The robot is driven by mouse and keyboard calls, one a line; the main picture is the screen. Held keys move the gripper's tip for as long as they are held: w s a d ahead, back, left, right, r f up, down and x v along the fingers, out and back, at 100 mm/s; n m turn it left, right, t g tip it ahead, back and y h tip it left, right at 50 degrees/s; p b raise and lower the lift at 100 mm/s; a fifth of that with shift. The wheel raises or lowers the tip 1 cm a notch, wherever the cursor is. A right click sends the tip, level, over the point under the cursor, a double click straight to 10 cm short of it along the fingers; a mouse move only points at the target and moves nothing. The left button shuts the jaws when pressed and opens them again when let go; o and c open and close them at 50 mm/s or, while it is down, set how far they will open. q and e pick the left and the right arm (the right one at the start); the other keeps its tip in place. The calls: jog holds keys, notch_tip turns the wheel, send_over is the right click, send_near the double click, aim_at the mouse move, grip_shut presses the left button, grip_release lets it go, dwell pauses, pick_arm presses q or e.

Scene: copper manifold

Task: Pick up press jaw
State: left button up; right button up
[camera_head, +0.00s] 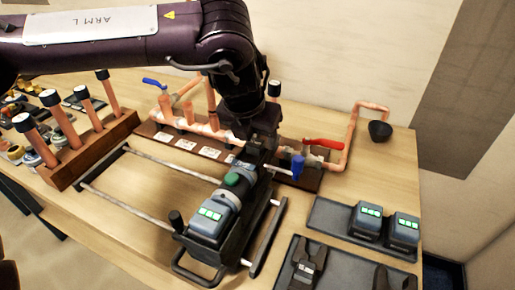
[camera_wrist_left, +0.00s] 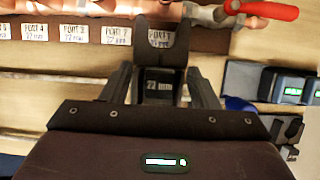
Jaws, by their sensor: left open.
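My left gripper (camera_head: 257,150) is open and reaches down from above, just behind the press tool (camera_head: 212,212) with its green-lit battery. In the left wrist view its fingers (camera_wrist_left: 160,88) stand on both sides of a dark press jaw (camera_wrist_left: 158,84) labelled "22 mm", whose curved mouth points toward the pipes. I cannot tell whether the fingers touch it. In the head view the arm and gripper mostly hide this jaw. Another dark jaw (camera_head: 304,266) lies in the front tray, and a further dark piece (camera_head: 393,280) is cut off by the lower edge. My right gripper is not in view.
The copper manifold (camera_head: 200,122), with blue and red valve handles, stands close behind the gripper. Metal rails (camera_head: 160,160) surround the tool. Batteries stand in a tray (camera_head: 325,215) at right. A wooden rack (camera_head: 95,150) holds upright copper pipes at left.

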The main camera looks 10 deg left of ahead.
pick_arm(q)
jog(key=shift+w, duration=0.1)
jog(key=c, duration=1.1)
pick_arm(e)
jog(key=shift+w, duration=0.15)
pick_arm(q)
jog(key=shift+o, duration=0.2)
jog(key=shift+r, duration=0.1)
notch_tip(320, 180, up, 9)
notch_tip(320, 180, up, 11)
jog(key=p, duration=0.2)
send_over(257, 140)
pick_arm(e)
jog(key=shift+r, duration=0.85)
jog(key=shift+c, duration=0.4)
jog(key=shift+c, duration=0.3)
pick_arm(q)
jog(key=shift+a, duration=0.1)
